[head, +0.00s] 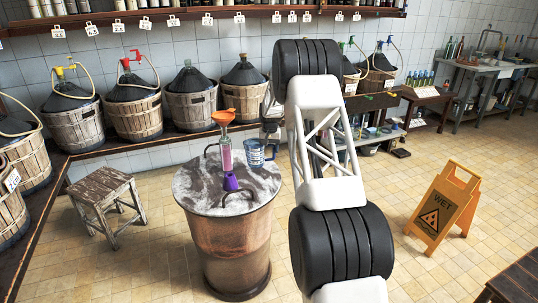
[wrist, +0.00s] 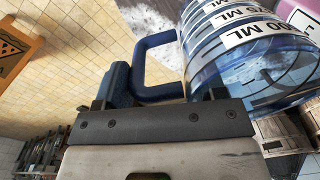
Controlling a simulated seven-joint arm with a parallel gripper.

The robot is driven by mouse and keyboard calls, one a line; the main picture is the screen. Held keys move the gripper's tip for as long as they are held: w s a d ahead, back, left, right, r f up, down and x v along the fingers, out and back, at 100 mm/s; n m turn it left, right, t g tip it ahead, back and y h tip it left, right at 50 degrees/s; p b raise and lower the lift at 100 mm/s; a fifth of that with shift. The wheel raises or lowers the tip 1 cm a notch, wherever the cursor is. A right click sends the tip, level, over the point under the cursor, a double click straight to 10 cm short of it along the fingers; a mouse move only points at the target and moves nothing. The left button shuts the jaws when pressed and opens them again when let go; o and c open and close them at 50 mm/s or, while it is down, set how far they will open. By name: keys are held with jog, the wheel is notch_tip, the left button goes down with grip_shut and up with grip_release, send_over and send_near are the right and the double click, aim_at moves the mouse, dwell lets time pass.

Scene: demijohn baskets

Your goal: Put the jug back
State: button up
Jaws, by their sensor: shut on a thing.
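The jug (head: 255,153) is a clear blue measuring jug with white bands. It is at the right side of the round barrel top (head: 205,203) in the head view; whether it touches the top I cannot tell. In the wrist view the jug (wrist: 255,70) fills the upper right, with "ML" labels and a dark blue handle (wrist: 146,62). My gripper (wrist: 160,95) is shut on the jug by its handle side; the exact contact is partly hidden. In the head view my gripper (head: 271,128) is small and partly hidden behind my arm.
On the barrel top stand a pink cylinder (head: 225,154) with an orange funnel (head: 223,117) and a purple object (head: 230,182). A stool (head: 103,190) is left, a yellow wet-floor sign (head: 443,207) right. Basketed demijohns (head: 133,110) line the wall. A low shelf (head: 375,133) stands behind my arm.

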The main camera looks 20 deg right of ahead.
jog(key=shift+w, duration=0.25)
jog(key=shift+w+d+f, duration=0.1)
jog(key=shift+w+f, duration=0.05)
jog(key=shift+f, duration=0.75)
jog(key=shift+w+d+f, duration=0.1)
jog(key=shift+f, duration=0.75)
jog(key=shift+a+f, duration=0.1)
jog(key=shift+f, duration=0.05)
jog(key=o, duration=1.3)
notch_tip(320, 180, up, 12)
jog(key=shift+s+r, duration=0.1)
jog(key=shift+r, duration=0.1)
